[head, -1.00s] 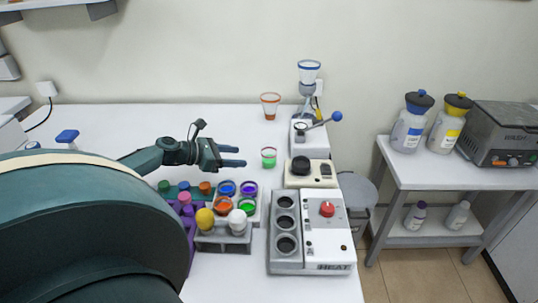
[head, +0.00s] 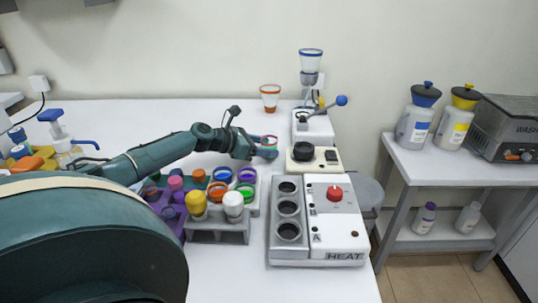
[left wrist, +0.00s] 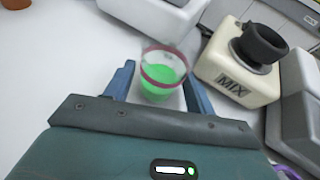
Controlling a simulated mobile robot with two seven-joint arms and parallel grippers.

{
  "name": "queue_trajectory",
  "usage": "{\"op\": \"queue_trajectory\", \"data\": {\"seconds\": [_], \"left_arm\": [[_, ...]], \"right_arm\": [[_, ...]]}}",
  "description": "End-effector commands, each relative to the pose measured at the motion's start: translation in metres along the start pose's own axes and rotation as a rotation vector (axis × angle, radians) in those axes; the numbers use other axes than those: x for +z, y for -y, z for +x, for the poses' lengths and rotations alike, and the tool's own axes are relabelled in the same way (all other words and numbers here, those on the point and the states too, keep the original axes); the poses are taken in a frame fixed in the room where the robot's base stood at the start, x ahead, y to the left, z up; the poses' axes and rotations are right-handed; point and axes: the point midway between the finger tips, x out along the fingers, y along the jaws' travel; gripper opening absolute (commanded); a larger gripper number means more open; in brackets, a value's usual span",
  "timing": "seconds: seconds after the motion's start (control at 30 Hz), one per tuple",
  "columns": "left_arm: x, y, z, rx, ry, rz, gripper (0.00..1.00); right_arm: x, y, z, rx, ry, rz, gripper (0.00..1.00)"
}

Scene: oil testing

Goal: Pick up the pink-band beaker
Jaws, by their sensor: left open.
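The pink-band beaker (left wrist: 162,73) holds green liquid and stands upright on the white table in the left wrist view. In the head view the beaker (head: 269,142) is partly hidden by my gripper. My left gripper (left wrist: 157,82) is open, with one blue finger on each side of the beaker's lower part. The fingers look close to the glass, but I cannot tell whether either one touches it. In the head view the left gripper (head: 264,148) reaches in from the left at the beaker. My right gripper is not in view.
The MIX device (left wrist: 238,70) stands just right of the beaker. A rack of colored containers (head: 218,238) and the HEAT unit (head: 330,245) are in front.

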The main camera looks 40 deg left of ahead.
Motion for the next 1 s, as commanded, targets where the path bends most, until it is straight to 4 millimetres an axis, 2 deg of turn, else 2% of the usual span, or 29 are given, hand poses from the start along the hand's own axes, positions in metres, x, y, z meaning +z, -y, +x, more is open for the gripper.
{"op": "queue_trajectory", "data": {"seconds": [0.13,0.43,0.87,1.0], "left_arm": [[-0.0006,-0.0001,0.0133,0.000,0.002,0.000,0.55],[0.0003,0.0004,0.0157,-0.001,-0.001,-0.001,0.55],[0.0000,0.0006,0.0157,-0.001,-0.001,-0.001,0.21],[0.0003,0.0005,0.0156,-0.001,0.000,-0.001,0.20]], "right_arm": [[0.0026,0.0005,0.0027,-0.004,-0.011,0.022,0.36],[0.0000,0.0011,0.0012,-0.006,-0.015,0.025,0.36],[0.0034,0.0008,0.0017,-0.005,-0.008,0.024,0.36],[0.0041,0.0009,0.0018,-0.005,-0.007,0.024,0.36]]}}
